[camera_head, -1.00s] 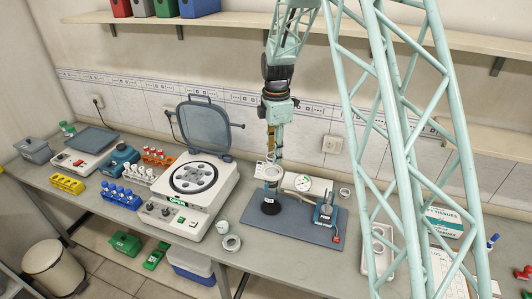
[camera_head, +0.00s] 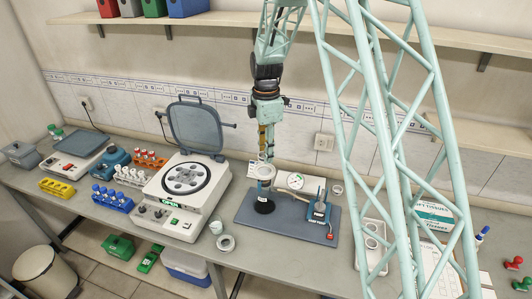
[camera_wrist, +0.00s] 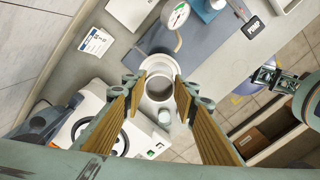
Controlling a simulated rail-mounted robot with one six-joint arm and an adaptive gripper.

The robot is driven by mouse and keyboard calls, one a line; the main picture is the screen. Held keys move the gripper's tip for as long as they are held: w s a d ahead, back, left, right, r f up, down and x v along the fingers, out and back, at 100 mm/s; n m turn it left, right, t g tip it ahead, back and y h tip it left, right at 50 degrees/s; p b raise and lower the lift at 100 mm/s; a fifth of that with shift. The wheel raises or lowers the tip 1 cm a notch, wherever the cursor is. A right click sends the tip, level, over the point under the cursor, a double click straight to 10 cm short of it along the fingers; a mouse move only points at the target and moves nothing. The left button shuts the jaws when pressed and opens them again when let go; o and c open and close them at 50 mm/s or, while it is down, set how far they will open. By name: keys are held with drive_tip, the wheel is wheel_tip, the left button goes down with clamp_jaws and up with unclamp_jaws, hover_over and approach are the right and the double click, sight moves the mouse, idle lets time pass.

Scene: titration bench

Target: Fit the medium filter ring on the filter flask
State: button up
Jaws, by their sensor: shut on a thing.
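My gripper (camera_wrist: 160,84) points down over the mat, its two ribbed tan fingers shut on a pale ring, the medium filter ring (camera_wrist: 158,97). The filter flask (camera_head: 264,207) stands upright on the blue-grey mat, with a dark base and a pale top. In the head view the gripper is directly above this top. In the wrist view a wide pale rim (camera_wrist: 158,62) shows just behind the held ring and overlaps it. I cannot tell whether ring and flask touch, as the fingers and ring hide the contact.
A hose runs from the flask to a blue pump (camera_head: 319,212) on the mat (camera_head: 285,230). A white gauge (camera_head: 295,181) stands behind. Another ring (camera_head: 225,243) and a small cup (camera_head: 216,227) sit left of the mat. The open-lidded centrifuge (camera_head: 185,195) stands farther left.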

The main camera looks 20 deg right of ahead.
drive_tip(key=shift+f, duration=0.15)
drive_tip(key=b, duration=0.1)
hover_over(266, 172)
drive_tip(key=shift+w+f, duration=0.1)
drive_tip(key=shift+f, duration=1.95)
drive_tip(key=shift+f+b, duration=0.8)
drive_tip(key=shift+b, duration=0.15)
drive_tip(key=o, duration=0.7)
drive_tip(key=shift+o, duration=0.2)
drive_tip(key=shift+r, duration=0.2)
drive_tip(key=shift+r+p, duration=1.35)
drive_tip(key=shift+r, duration=2)
